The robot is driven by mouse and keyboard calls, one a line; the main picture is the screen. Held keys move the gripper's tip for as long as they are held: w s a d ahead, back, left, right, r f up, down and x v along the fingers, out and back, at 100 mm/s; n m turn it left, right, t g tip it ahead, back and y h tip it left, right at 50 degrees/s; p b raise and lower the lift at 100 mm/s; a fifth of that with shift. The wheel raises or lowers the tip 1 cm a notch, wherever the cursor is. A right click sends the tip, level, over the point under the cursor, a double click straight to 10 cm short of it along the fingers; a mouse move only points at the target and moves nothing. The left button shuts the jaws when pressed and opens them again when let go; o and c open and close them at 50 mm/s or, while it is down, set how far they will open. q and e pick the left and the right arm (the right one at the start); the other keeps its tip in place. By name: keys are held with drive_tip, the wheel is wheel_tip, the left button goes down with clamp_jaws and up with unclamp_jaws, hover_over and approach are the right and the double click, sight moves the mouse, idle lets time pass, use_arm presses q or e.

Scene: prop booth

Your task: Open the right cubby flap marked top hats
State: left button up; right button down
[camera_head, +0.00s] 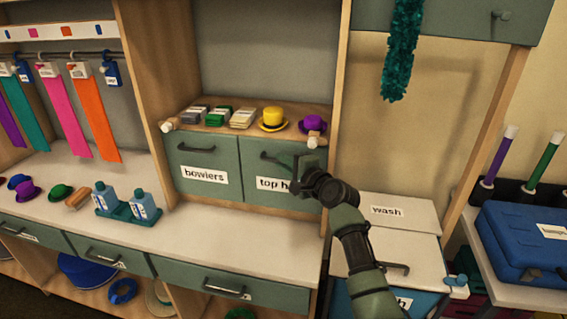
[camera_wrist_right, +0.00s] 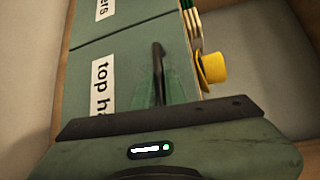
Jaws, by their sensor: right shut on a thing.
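The right cubby flap (camera_head: 248,168) is a green panel with a white label, partly hidden by my arm, reading "top h". It looks closed, level with the bowlers flap (camera_head: 190,172) to its left. Its dark bar handle (camera_head: 272,157) runs along the upper part. My right gripper (camera_head: 297,166) is at the right end of this handle and shut on it. In the right wrist view the handle (camera_wrist_right: 158,65) runs between the see-through green fingers (camera_wrist_right: 160,92), beside the label (camera_wrist_right: 102,85). My left gripper is not in view.
Above the flaps, a wooden shelf holds a yellow hat (camera_head: 272,119), a purple hat (camera_head: 313,125) and stacked cards (camera_head: 243,117). A white counter (camera_head: 240,232) lies below, with blue bottles (camera_head: 144,205) at left. A box marked wash (camera_head: 398,211) stands right of the cubby.

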idle(0.8)
drive_tip(key=s+a+f+n+t+y+b, duration=0.1)
drive_tip(key=s+f+n+b, duration=0.1)
drive_tip(key=s+b, duration=0.3)
drive_tip(key=s+a+f+n+t+b, duration=0.2)
drive_tip(key=s+f+b, duration=0.3)
drive_tip(key=b, duration=0.3)
drive_tip(key=shift+s+a+y, duration=0.3)
drive_tip(key=shift+s+y, duration=0.1)
drive_tip(key=shift+s, duration=0.15)
drive_tip(key=c, duration=1.5)
unclamp_jaws()
